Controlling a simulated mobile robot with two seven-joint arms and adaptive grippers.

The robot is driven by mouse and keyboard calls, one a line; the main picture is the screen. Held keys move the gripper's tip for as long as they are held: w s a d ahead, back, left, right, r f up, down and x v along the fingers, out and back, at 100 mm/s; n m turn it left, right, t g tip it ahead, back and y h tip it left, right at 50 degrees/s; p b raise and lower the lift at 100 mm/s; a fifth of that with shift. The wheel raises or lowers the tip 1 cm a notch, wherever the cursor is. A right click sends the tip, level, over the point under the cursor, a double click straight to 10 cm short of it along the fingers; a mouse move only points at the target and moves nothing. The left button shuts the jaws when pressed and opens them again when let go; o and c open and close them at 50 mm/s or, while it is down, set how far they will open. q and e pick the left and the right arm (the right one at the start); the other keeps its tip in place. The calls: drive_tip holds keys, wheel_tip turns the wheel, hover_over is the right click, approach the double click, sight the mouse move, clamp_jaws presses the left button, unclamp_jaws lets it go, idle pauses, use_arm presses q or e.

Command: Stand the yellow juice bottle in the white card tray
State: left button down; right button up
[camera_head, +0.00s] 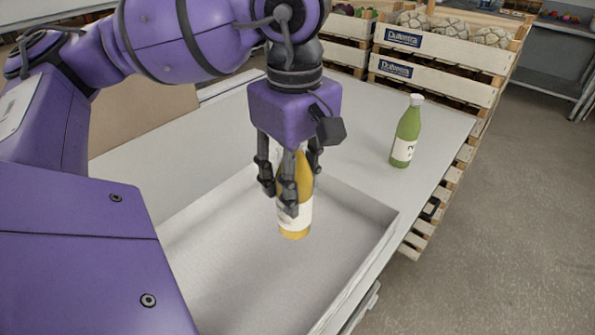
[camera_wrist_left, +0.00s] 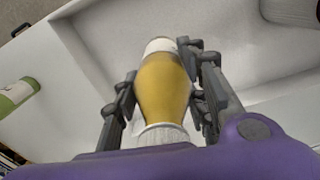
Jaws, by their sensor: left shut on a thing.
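The yellow juice bottle (camera_head: 296,222) has a white label and a white cap, and is upright in the head view. My left gripper (camera_head: 287,190) points down and is shut around its upper part. In the left wrist view the bottle (camera_wrist_left: 162,88) sits between the two fingers of the gripper (camera_wrist_left: 163,95). The white card tray (camera_head: 240,290) lies on the table, and the bottle is over its inside near the far side. I cannot tell whether the bottle's base touches the tray floor. My right gripper is not in view.
A green bottle (camera_head: 405,135) with a white label stands on the white table (camera_head: 440,125) right of and beyond the tray. Wooden crates (camera_head: 435,75) stand behind the table. A cardboard box (camera_head: 150,120) is behind my left arm.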

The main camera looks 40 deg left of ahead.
use_arm(q)
drive_tip(key=shift+f+b, duration=0.35)
drive_tip(key=shift+f, duration=0.5)
drive_tip(key=shift+f+b, duration=0.3)
drive_tip(key=shift+f, duration=0.45)
drive_tip(key=shift+f+b, duration=0.35)
drive_tip(key=shift+f, duration=0.35)
drive_tip(key=shift+f+b, duration=0.65)
drive_tip(key=shift+f, duration=0.75)
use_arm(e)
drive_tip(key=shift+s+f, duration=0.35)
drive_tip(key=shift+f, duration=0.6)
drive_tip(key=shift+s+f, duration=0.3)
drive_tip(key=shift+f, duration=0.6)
use_arm(q)
drive_tip(key=c, duration=1)
unclamp_jaws()
